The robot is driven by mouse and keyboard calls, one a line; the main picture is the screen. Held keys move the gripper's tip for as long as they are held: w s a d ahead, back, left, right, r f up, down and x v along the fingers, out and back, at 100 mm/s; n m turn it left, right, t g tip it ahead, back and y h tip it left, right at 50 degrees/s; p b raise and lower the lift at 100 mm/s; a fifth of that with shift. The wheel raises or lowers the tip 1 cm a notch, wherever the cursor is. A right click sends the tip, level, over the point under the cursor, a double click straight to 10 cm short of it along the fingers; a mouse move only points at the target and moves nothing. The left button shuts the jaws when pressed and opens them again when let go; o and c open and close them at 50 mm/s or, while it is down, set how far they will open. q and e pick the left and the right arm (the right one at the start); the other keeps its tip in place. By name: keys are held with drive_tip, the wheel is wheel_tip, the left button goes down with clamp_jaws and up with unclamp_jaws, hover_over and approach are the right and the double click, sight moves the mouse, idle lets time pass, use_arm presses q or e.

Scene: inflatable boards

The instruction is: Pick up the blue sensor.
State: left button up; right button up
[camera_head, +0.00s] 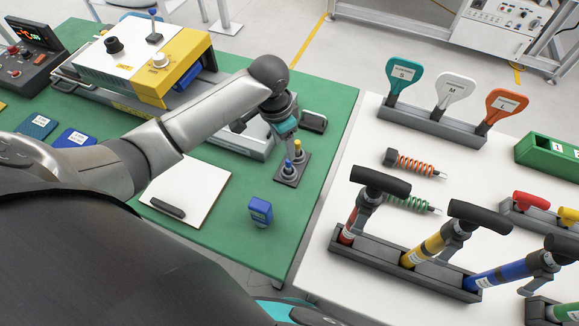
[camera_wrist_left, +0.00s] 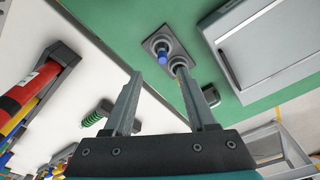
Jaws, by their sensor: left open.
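The blue-topped one also shows in the left wrist view (camera_wrist_left: 163,57), just beyond the gap between my fingertips. My left gripper (camera_head: 291,140) is above the plate, pointing down. In the left wrist view its fingers (camera_wrist_left: 157,76) are apart with nothing between them. One finger overlaps the second post, whose top is hidden. My right gripper is not seen.
A blue block-like device (camera_head: 260,210) stands nearer on the green table (camera_head: 225,242), beside a white board (camera_head: 203,190) with a dark bar. A grey case and a yellow-and-white unit (camera_head: 150,60) lie behind. A white table (camera_head: 372,130) with pumps and paddles is right.

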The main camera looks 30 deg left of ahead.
sight(288, 162)
use_arm(q)
drive_tip(key=f, duration=0.4)
drive_tip(key=shift+w+d+f+b, duration=0.1)
drive_tip(key=shift+w+f+b, duration=0.05)
drive_tip(key=shift+w+b, duration=0.15)
drive_tip(key=shift+f, duration=0.4)
drive_tip(key=shift+w+d+f+b, duration=0.1)
drive_tip(key=shift+w+f+b, duration=0.1)
drive_tip(key=shift+f, duration=0.6)
drive_tip(key=shift+w+a+f+b, duration=0.1)
drive_tip(key=shift+f+b, duration=0.05)
drive_tip(key=shift+f, duration=0.6)
drive_tip(key=shift+w+d+f+b, duration=0.1)
drive_tip(key=shift+w+f+b, duration=0.1)
drive_tip(key=shift+f, duration=0.6)
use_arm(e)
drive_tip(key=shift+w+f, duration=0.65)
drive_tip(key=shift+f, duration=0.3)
use_arm(q)
clamp_jaws()
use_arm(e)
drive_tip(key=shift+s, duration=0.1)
